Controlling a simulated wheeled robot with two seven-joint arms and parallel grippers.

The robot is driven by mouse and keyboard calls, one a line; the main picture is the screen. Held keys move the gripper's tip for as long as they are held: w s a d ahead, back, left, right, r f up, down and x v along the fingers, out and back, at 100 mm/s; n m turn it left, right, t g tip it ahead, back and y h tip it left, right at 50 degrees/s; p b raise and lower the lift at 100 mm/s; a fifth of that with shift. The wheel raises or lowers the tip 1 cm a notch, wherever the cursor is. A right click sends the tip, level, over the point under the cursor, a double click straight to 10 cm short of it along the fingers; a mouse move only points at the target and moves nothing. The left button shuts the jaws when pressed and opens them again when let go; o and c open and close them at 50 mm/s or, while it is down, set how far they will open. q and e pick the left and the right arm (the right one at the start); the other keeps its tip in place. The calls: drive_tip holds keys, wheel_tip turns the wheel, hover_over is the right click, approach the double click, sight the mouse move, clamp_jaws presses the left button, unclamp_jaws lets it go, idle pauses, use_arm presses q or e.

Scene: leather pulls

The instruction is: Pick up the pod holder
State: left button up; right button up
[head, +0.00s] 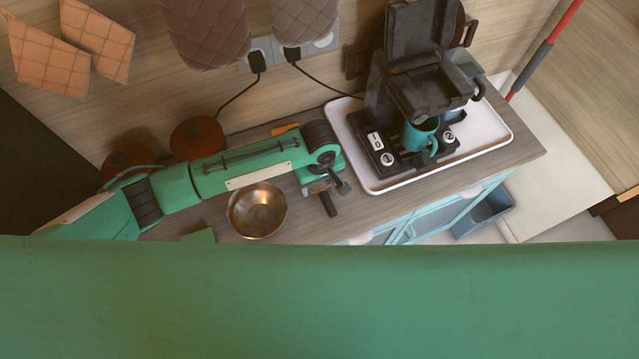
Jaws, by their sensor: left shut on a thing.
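My left arm reaches in from the left over the counter. My left gripper (330,194) is at its end, low over the counter, just left of the white tray. It is shut on a small dark thing that looks like the pod holder (318,186); the fingers and wrist hide much of it, so its shape is hard to tell. I cannot tell whether it touches the counter. My right gripper is not in view.
A dark coffee machine (378,105) with its lid up stands on the white tray (489,155), a teal mug (421,136) at its front. A metal bowl (258,209) sits below my left forearm. Reddish-brown round pots (196,137) stand behind it. My green body covers the bottom.

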sight(320, 188)
use_arm(q)
wheel_tip(320, 188, up, 20)
drive_tip(key=b, duration=0.2)
drive_tip(key=shift+f+b, duration=0.25)
drive_tip(key=shift+b, duration=0.05)
